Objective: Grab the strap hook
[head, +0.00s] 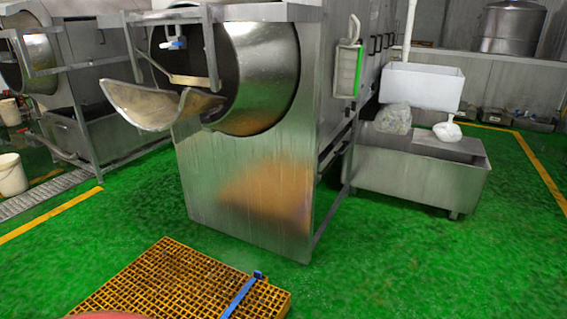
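A blue strap (240,297) lies across the right part of a yellow-orange grated pallet (160,270) on the floor in the lower left. A small darker blue piece (258,275) sits at the strap's far end, by the pallet's right edge. It may be the strap hook, but its shape is too small to make out. The strap's near end runs out of the picture at the bottom. Neither of my grippers shows in the head view.
A steel rotary drum machine (248,185) with a curved chute (158,105) stands behind the pallet. A rounded red thing (108,316) is cut off at the bottom edge. A steel tub (415,175) stands at right. The green floor (410,265) at lower right is clear.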

